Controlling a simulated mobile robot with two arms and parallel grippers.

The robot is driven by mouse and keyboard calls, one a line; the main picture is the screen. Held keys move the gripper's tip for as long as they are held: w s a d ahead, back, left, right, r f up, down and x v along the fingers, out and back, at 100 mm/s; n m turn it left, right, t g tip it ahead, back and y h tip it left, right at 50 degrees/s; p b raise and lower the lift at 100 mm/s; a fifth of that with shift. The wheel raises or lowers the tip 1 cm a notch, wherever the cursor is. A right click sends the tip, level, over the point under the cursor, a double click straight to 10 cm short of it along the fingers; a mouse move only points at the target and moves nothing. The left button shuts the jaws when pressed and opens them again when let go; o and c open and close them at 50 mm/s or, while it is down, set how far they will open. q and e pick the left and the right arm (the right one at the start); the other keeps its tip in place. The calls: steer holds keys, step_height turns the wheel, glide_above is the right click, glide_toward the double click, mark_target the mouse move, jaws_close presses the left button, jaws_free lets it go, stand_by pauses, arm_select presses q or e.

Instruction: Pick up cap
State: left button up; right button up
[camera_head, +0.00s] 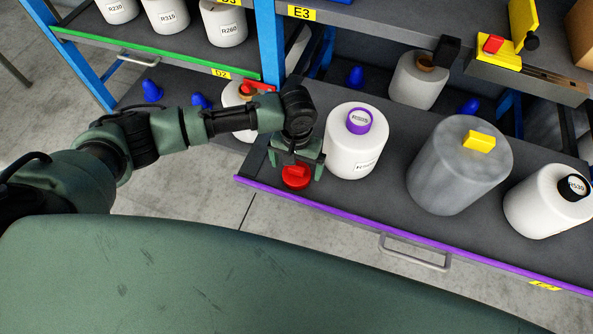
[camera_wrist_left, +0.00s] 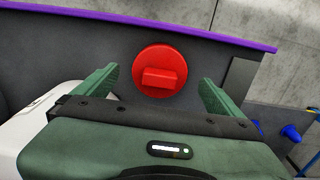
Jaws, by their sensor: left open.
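A red cap (camera_head: 296,177) with a raised rectangular grip lies on the dark shelf near its purple front edge. In the left wrist view the red cap (camera_wrist_left: 160,71) sits ahead of and between the two green fingers, with a gap on each side. My left gripper (camera_head: 297,172) is open above the cap, pointing down. It also shows in the left wrist view (camera_wrist_left: 160,84), empty. Whether the fingertips reach down to the cap's level I cannot tell. My right gripper is not in view.
A purple shelf edge (camera_head: 400,236) and handle (camera_head: 415,253) run in front. Blue cones stand behind.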

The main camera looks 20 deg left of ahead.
mark_target(296, 168)
arm_select(q)
steer(key=shift+f, duration=0.95)
steer(key=c, duration=1.4)
steer(key=shift+r, duration=0.1)
step_height(296, 168, up, 20)
steer(key=shift+p, duration=0.35)
